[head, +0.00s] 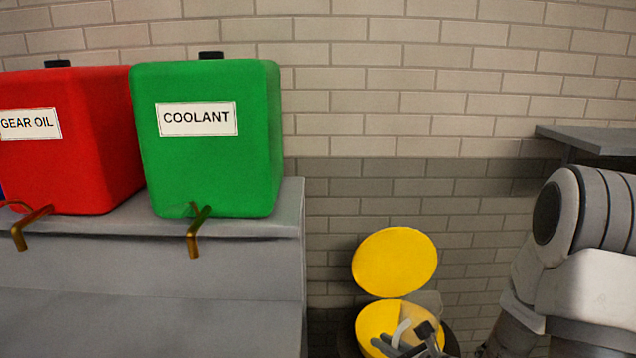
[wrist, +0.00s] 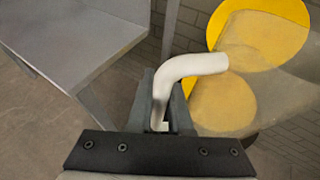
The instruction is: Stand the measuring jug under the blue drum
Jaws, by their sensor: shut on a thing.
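A clear, see-through vessel with a white handle, which I take for the measuring jug (wrist: 200,64), is held by my gripper (wrist: 161,105). The fingers are shut on the white handle; the clear body to the right is hard to make out against yellow. In the head view the jug (head: 401,332) and my gripper (head: 405,345) are low, in front of a yellow bin. Only a thin blue sliver, perhaps the blue drum (head: 2,192), shows at the left edge; its label and tap are hidden.
A red GEAR OIL drum (head: 75,160) and a green COOLANT drum (head: 205,165) stand on a grey bench (head: 250,270), brass taps overhanging its front. The yellow bin (head: 373,322) has a round yellow lid (head: 395,262) raised. A grey shelf (head: 590,138) is at right.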

